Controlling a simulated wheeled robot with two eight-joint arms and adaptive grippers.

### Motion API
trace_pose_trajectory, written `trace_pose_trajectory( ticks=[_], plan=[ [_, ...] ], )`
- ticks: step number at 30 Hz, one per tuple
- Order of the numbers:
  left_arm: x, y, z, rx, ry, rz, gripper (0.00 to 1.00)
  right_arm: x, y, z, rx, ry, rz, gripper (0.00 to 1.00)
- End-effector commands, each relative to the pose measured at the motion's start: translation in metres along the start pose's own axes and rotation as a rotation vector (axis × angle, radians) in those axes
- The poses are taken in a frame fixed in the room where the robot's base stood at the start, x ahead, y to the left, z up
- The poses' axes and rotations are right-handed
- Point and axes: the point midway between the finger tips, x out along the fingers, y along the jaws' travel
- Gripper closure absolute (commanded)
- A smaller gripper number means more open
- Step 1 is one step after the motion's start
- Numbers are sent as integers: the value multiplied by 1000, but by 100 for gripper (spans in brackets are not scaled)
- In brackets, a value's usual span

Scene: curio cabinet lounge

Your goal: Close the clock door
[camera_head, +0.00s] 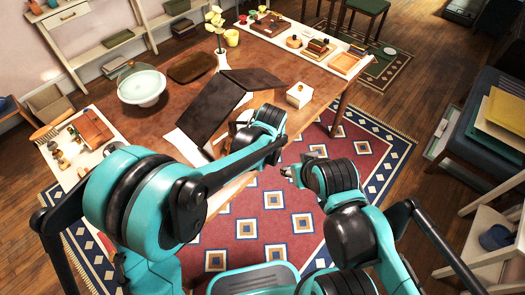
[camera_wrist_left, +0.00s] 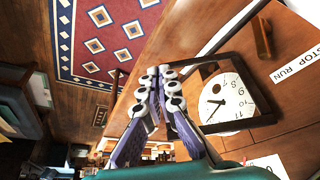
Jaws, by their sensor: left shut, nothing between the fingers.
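The clock (camera_head: 207,108) is a dark brown, gable-roofed case standing on the table in the head view; my left arm partly covers its front. In the left wrist view its white face (camera_wrist_left: 228,98) with black numerals and hands shows inside a dark-framed door (camera_wrist_left: 262,103). The frame looks tilted against the case, but I cannot tell how far it stands open. My left gripper (camera_wrist_left: 166,76) is shut and empty, its tips beside the door frame; I cannot tell if they touch. My right gripper (camera_head: 287,171) is over the rug, away from the clock; its jaw state is unclear.
A small white box (camera_head: 299,95) stands right of the clock. A "STOP RUN" label (camera_wrist_left: 297,66) and a wooden piece (camera_wrist_left: 263,37) are beside the door. The rug area in front is clear.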

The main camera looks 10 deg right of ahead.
Motion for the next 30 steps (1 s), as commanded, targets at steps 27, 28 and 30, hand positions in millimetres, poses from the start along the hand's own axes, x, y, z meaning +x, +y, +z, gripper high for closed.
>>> trace_pose_trajectory(
  ticks=[27,28,30],
  plan=[
    [39,3,-98,-676,-1,-270,100,-13,0,-9,0,0,0,55],
    [40,2,-100,-675,-1,-270,100,-13,0,-9,0,0,0,55],
    [41,1,-103,-674,-1,-269,100,-14,0,-10,0,0,0,55]
  ],
)
